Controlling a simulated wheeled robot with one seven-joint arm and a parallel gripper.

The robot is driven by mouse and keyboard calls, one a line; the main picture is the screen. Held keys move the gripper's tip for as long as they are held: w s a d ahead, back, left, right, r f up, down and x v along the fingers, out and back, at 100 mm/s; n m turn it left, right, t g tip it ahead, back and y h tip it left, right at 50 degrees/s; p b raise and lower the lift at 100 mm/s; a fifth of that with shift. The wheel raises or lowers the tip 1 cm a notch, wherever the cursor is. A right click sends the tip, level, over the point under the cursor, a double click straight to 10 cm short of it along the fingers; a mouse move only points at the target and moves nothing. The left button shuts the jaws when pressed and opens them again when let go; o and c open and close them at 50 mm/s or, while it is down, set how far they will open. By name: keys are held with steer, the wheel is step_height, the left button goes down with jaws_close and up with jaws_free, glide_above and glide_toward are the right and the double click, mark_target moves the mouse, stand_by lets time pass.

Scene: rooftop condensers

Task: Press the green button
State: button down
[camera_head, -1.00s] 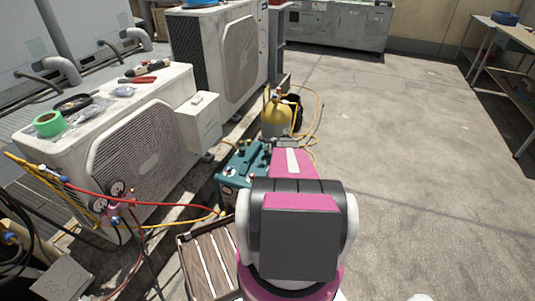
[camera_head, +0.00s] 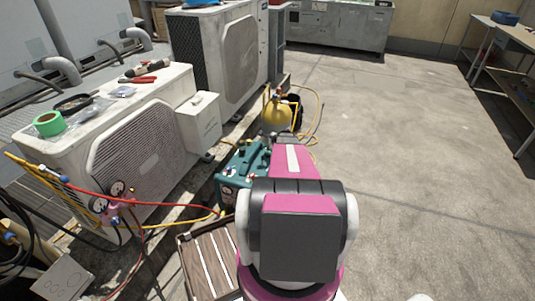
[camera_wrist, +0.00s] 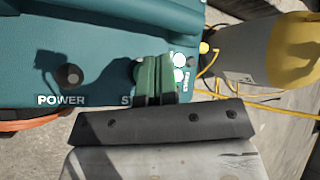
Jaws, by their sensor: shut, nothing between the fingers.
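The teal machine (camera_head: 238,172) stands on the ground by the near condenser; its panel (camera_wrist: 100,45) fills the upper left of the wrist view. A dark round knob (camera_wrist: 70,75) sits above the word POWER. My gripper (camera_wrist: 158,66) is shut and empty, its green fingers over the panel by a label starting "ST". A sliver of green (camera_wrist: 133,69) at the fingers' left edge may be the green button; the rest is hidden behind the fingers. I cannot tell whether they touch it. In the head view my arm hides the gripper.
A yellow cylinder (camera_head: 277,113) stands behind the machine, with yellow hoses beside it. The near condenser (camera_head: 140,145) is on the left, with gauges (camera_head: 115,195) and red and yellow hoses before it. A slatted brown panel (camera_head: 208,265) lies in front. The floor at right is clear.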

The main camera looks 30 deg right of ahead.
mark_target(267, 153)
steer(key=shift+r, duration=1.9)
steer(key=s+a+r+n+g, duration=0.1)
steer(key=s+a+r+n, duration=0.15)
steer(key=a, duration=0.45)
steer(key=s+a+r+n+g, duration=0.2)
steer(key=s+a+n, duration=0.15)
steer(key=a, duration=0.35)
steer(key=s+a+r+n+g, duration=0.1)
steer(key=s+a+r+n, duration=0.2)
steer(key=a, duration=0.4)
steer(key=s+a+r+n+g+h, duration=0.1)
steer(key=s+a+r+n+g, duration=0.1)
steer(key=s+a+r+n, duration=0.2)
steer(key=s+a+r+n+g+h, duration=0.2)
steer(key=s+a+r+n, duration=0.2)
steer(key=s+a+n, duration=0.5)
steer(key=s, duration=0.2)
steer(key=shift+s+a+h, duration=0.3)
steer(key=shift+s+a, duration=0.1)
stand_by(2.1)
